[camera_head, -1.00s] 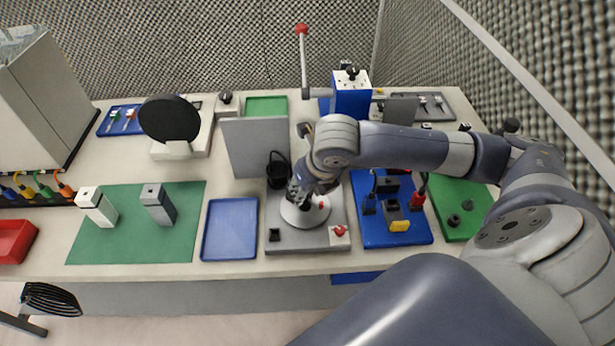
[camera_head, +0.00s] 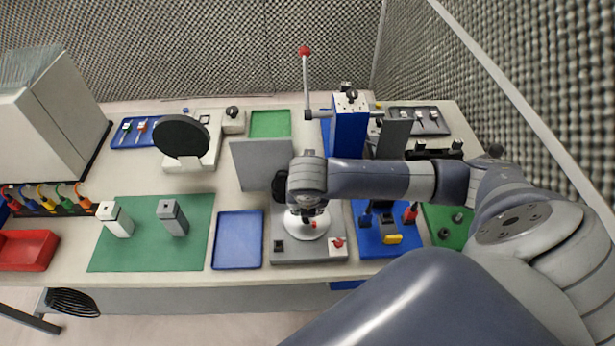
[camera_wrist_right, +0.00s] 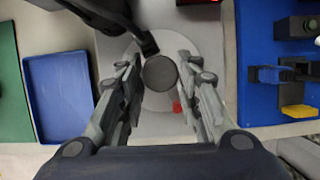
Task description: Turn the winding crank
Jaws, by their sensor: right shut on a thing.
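A white round disc (camera_head: 300,231) lies on a grey base plate (camera_head: 285,254) at the front middle of the table. I take it to be the winding device. A red spot (camera_head: 314,225) marks its right side, and shows in the wrist view (camera_wrist_right: 177,107). My right gripper (camera_head: 307,213) points down over the disc. In the right wrist view, its fingers (camera_wrist_right: 158,68) stand on either side of a dark round knob (camera_wrist_right: 159,74), and it is shut on this knob. A black arm ends beside the knob. My forearm hides part of the device. My left gripper is not in view.
A grey upright panel (camera_head: 262,163) stands behind the base on the left. A blue tray (camera_head: 238,240) is left of it, and a blue board with blocks (camera_head: 378,240) is right. A red-tipped lever (camera_head: 305,75) rises by a blue tower (camera_head: 350,130) behind.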

